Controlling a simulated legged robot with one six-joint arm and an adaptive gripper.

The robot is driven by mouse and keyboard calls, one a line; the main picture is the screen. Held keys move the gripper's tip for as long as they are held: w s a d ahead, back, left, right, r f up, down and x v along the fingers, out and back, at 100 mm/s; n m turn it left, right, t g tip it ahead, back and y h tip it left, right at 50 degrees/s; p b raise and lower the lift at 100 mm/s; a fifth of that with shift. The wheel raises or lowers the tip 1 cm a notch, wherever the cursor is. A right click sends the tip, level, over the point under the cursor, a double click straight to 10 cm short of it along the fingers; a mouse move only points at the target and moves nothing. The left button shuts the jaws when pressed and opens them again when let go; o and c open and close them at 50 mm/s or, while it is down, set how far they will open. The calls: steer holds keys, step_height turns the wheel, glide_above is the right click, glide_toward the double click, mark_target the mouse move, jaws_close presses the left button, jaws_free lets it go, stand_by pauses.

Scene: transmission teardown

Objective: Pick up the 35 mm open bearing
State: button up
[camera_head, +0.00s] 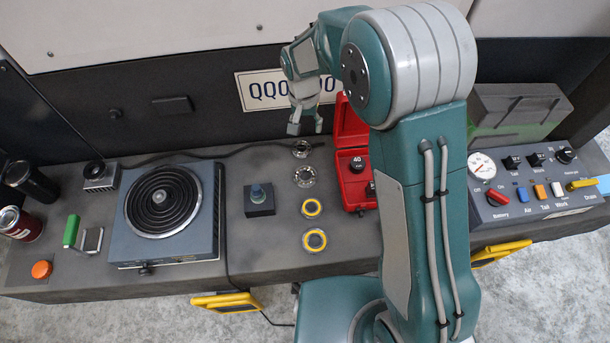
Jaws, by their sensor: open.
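A column of bearings lies on the grey bench. The two far ones are bare metal with open faces: the farthest open bearing (301,149) and a second open bearing (305,176) nearer to me, which looks slightly larger. My gripper (306,127) is open and empty, pointing down just beyond the farthest open bearing in the picture. Its height above the bench is hard to tell.
A red case (353,140) with black pieces, one marked 40, stands right of the bearings, partly behind my arm. A control panel (535,180) is at the right.

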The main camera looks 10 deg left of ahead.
glide_toward(296, 173)
steer(key=f, duration=0.3)
steer(key=shift+w+a+f+g+h, duration=0.15)
steer(key=shift+a+f+g+h, duration=0.1)
steer(key=shift+a+g+h, duration=0.15)
steer(key=shift+s+d+f, duration=0.1)
steer(key=shift+d+f, duration=0.15)
steer(key=shift+f, duration=0.75)
steer(key=shift+s+d+f, duration=0.1)
steer(key=shift+d+f, duration=0.15)
steer(key=shift+f, duration=0.7)
steer(key=shift+s+d+f, duration=0.1)
steer(key=shift+d+f, duration=0.15)
steer(key=shift+f, duration=0.75)
jaws_close()
